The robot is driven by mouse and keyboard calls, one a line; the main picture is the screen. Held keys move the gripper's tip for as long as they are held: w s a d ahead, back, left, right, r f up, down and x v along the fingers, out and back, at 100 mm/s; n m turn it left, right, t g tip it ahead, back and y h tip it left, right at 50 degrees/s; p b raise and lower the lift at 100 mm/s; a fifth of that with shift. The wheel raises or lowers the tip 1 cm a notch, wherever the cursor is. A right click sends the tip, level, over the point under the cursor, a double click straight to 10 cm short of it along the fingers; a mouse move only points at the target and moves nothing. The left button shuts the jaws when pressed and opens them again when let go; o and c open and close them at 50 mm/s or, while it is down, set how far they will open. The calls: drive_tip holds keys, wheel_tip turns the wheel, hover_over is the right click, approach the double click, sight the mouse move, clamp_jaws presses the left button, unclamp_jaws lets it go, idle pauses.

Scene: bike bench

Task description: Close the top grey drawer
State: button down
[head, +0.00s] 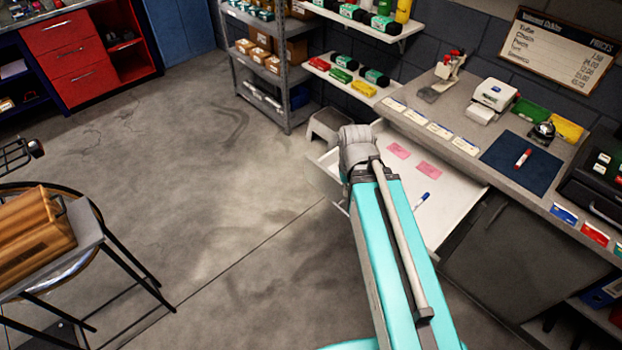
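The top grey drawer (447,209) is pulled well out from under the counter. Its pale inside shows, and its front edge faces left toward the open floor. Two pink notes (398,151) and a blue-and-white pen (421,201) lie in it. My teal arm reaches up the picture and covers part of the drawer and its front. A grey joint of the arm appears over the drawer's front side. My gripper does not show; the arm probably hides it, so its contact with the drawer cannot be seen.
The grey counter (478,110) carries a card terminal (494,96), a dark blue mat (520,160) and a bell (542,131). A grey step stool (328,124) stands beyond the drawer, near a metal shelf (283,75). The floor between is clear.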

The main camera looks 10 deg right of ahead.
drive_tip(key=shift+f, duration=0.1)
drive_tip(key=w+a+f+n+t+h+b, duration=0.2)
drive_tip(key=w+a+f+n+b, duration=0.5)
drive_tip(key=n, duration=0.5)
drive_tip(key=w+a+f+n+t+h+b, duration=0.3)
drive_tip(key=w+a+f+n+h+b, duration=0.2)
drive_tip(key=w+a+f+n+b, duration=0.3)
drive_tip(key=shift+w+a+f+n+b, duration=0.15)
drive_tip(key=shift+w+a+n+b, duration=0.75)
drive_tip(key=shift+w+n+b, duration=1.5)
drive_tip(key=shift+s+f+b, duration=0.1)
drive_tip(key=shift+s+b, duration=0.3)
drive_tip(key=shift+b, duration=0.25)
